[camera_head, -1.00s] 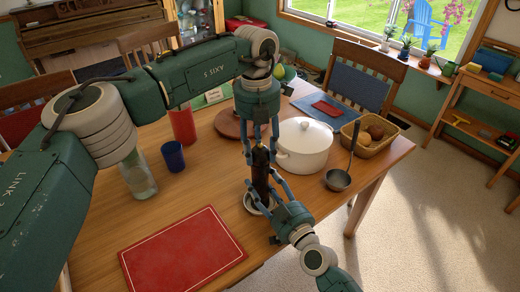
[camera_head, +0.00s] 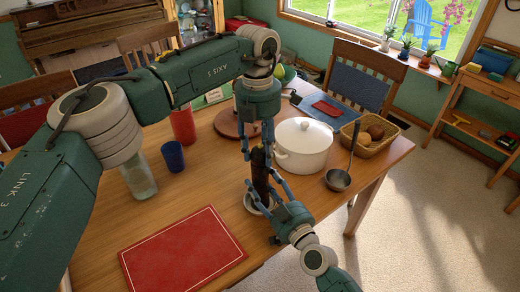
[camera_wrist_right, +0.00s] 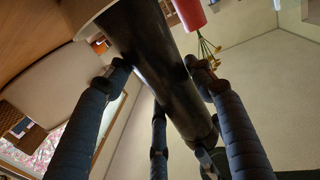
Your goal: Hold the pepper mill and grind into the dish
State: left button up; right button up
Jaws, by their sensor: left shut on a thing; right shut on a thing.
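The dark pepper mill (camera_head: 260,178) stands upright over the small white dish (camera_head: 250,207), whose rim shows partly behind it in the head view. My left gripper (camera_head: 258,147) comes from above and is shut on the top of the mill. My right gripper (camera_head: 266,188) comes from the front right and is shut on the mill's lower body. In the right wrist view the mill (camera_wrist_right: 150,55) runs between the fingers of my right gripper (camera_wrist_right: 160,75). The inside of the dish is mostly hidden by the mill and gripper.
A white lidded pot (camera_head: 303,147) stands close right of the grippers, with a ladle (camera_head: 338,180) and a bread basket (camera_head: 372,138) beyond. A red board (camera_head: 182,250) lies at the front left. A blue cup (camera_head: 173,156) and a glass jar (camera_head: 139,178) stand left.

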pick_arm(q)
jog(key=m, duration=0.5)
jog(key=shift+s+m, duration=0.1)
jog(key=shift+m, duration=0.2)
pick_arm(e)
jog(key=shift+w+d, duration=0.1)
jog(key=shift+d, duration=0.05)
pick_arm(q)
jog(key=shift+m, duration=2.2)
jog(key=shift+a, duration=0.1)
jog(key=shift+w, duration=0.2)
jog(key=o, duration=1.2)
jog(key=shift+r, duration=0.1)
